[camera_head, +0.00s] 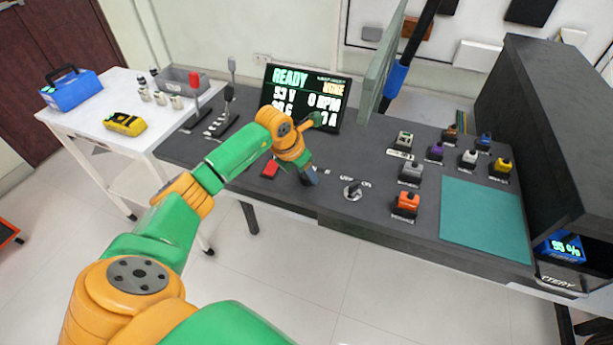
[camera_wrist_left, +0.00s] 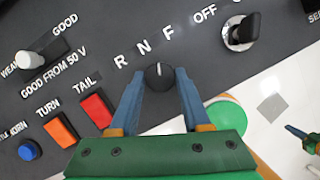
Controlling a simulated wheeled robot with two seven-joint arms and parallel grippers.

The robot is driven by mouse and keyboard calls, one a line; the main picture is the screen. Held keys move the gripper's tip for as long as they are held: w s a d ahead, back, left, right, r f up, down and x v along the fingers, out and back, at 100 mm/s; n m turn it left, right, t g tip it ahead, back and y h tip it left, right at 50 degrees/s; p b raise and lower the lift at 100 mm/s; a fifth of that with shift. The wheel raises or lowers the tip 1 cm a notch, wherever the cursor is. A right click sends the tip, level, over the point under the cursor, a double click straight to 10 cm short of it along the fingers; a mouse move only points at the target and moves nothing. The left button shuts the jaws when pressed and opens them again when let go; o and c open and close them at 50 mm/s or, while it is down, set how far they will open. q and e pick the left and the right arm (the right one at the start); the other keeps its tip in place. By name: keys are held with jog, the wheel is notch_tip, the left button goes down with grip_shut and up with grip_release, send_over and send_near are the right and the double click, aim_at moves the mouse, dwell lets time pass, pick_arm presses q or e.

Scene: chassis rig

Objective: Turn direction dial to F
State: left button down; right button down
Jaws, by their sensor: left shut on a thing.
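The direction dial (camera_wrist_left: 158,76) is a small black round knob with a white pointer line, seen in the left wrist view below the white letters R, N and F. Its line points up in that view, roughly between N and F. My left gripper (camera_wrist_left: 158,96) is shut on the dial, one blue finger on each side. In the head view my left gripper (camera_head: 309,178) reaches down to the console's front part and hides the dial. A small blue, orange and green part at the right edge of the wrist view looks like my right gripper (camera_wrist_left: 303,140); its jaws are too small to read.
A black key-like switch (camera_wrist_left: 240,32) marked OFF stands right of the dial; it also shows in the head view (camera_head: 352,190). Red (camera_wrist_left: 96,110) and orange (camera_wrist_left: 61,129) buttons lie left. A screen (camera_head: 305,97) reads READY. A teal mat (camera_head: 485,220) lies right.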

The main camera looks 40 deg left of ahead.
pick_arm(q)
jog(key=shift+w+a+m+g+h+b, duration=0.15)
jog(key=shift+m+h+b, duration=0.25)
jog(key=shift+m+b, duration=0.45)
jog(key=shift+s+m+g+h+b, duration=0.15)
jog(key=shift+m+h+b, duration=0.25)
jog(key=shift+m, duration=0.75)
jog(key=shift+c, duration=1.8)
grip_release()
jog(key=shift+w, duration=0.1)
jog(key=v, duration=0.7)
jog(key=shift+b, duration=0.45)
